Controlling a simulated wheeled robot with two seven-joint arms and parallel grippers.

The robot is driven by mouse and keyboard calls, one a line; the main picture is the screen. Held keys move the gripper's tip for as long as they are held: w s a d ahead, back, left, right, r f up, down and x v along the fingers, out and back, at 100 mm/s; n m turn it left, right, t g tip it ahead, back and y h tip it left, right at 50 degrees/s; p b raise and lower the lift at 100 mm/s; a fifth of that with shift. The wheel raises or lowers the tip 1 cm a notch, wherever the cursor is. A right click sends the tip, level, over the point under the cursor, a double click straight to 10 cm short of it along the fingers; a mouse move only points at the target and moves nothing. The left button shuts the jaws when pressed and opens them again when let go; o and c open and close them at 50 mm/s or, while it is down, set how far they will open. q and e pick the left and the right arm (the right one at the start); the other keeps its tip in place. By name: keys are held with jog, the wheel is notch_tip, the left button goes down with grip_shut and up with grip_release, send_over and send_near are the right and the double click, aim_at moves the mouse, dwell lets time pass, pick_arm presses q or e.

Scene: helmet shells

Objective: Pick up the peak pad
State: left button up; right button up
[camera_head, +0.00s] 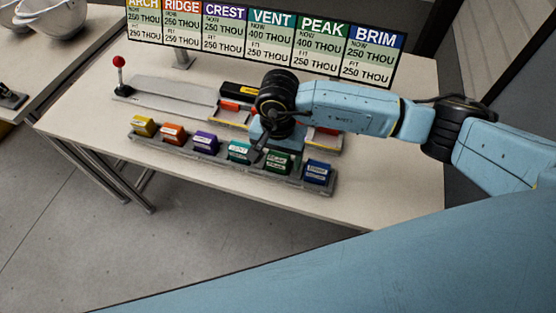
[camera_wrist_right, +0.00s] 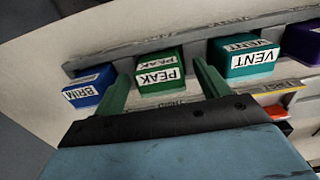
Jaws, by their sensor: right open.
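The peak pad (camera_head: 279,161) is a dark green block with a white label in the long grey rack (camera_head: 225,166), between the teal vent pad (camera_head: 239,151) and the blue brim pad (camera_head: 318,172). In the right wrist view the peak pad (camera_wrist_right: 160,72) shows its PEAK label upside down. My right gripper (camera_wrist_right: 160,76) is open and empty, its two green fingers spread on either side of the peak pad in that view. I cannot tell whether they touch it. In the head view the right gripper (camera_head: 258,152) hangs just over the rack and partly hides it. My left gripper is not shown.
Yellow (camera_head: 143,126), orange (camera_head: 173,134) and purple (camera_head: 206,144) pads fill the rack's left part. Behind stand a metal fixture (camera_head: 170,92), a red-knobbed lever (camera_head: 119,66) and a sign board (camera_head: 265,42). The table's front right is bare.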

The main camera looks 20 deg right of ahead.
jog(key=c, duration=1)
jog(key=shift+c, duration=0.3)
